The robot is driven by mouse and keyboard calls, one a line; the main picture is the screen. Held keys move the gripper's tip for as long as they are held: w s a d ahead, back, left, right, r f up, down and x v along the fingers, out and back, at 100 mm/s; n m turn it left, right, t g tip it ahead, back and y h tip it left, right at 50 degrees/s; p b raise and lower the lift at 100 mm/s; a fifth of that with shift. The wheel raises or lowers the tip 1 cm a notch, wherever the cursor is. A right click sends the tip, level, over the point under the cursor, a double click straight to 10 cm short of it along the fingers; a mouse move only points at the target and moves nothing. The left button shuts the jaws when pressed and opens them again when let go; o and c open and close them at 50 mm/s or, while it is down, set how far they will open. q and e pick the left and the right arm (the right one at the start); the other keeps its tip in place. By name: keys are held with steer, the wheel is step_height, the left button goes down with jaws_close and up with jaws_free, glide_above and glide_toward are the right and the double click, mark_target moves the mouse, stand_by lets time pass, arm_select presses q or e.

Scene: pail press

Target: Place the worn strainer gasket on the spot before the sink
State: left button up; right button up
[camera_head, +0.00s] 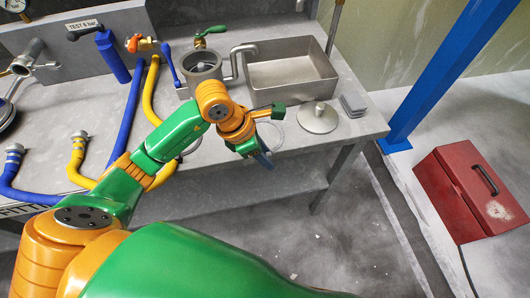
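A thin pale ring (269,137) lies flat on the bench in front of the sink (292,75). I cannot tell whether it is the worn strainer gasket or the marked spot. My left gripper (268,133) is over this part of the bench, its fingers apart, one towards the sink and one towards the bench's front edge. A narrow dark blue piece shows at the nearer finger; I cannot tell if it is part of the finger. No other gasket can be made out clearly. My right gripper is not in view.
A round grey lid with a knob (317,117) and a grey stack of plates (353,104) stand right of the gripper. A grey strainer pot (202,68) stands left of the sink. Blue and yellow hoses (151,98) lie left. A red toolbox (472,190) is on the floor.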

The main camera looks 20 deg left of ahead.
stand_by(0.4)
arm_select(q)
steer(key=v, duration=1.2)
steer(key=shift+r, duration=0.2)
